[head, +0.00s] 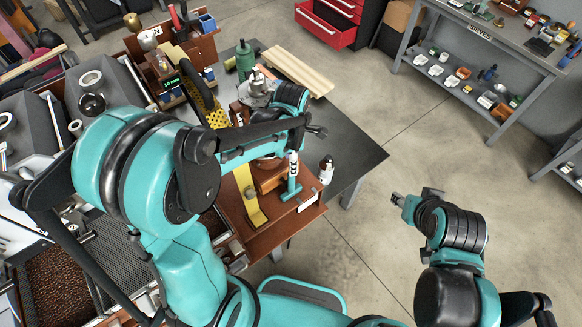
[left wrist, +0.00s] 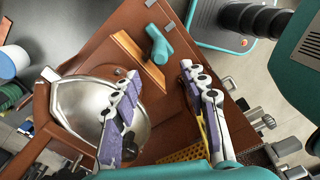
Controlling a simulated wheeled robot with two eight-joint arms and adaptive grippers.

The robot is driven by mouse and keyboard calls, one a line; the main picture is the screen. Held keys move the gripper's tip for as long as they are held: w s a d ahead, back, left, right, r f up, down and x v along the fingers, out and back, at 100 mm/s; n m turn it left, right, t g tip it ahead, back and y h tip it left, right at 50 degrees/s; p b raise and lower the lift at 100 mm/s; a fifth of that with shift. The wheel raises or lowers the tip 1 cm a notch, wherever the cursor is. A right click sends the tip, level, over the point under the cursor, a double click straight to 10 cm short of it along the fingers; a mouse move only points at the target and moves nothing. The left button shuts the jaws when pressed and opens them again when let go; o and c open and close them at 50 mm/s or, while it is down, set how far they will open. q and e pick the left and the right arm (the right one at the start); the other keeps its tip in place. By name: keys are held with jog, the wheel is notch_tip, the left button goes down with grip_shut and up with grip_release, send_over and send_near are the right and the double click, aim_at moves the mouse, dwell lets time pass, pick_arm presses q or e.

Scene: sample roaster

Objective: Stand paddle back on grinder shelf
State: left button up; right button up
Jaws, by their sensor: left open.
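A small teal T-shaped piece, seemingly the paddle (head: 291,187), is on the brown shelf (head: 247,228) near its front edge. In the left wrist view the paddle (left wrist: 158,44) is just beyond and between my left fingertips, beside a wooden strip (left wrist: 138,60). My left gripper (left wrist: 160,73) is open, with nothing between its purple-padded fingers. A shiny metal bowl (left wrist: 75,105) lies partly behind the left finger. My right gripper (head: 400,201) is far to the right over the floor; its fingers are too small to judge.
A yellow curved strip (head: 250,197) and a white bottle (head: 326,169) are near the shelf's front. A yellow perforated piece (left wrist: 185,154) is below the fingers in the wrist view. A dark table (head: 355,150) extends to the right.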

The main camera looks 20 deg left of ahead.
pick_arm(q)
notch_tip(320, 180, up, 4)
jog(key=shift+f, duration=0.1)
dwell(0.6)
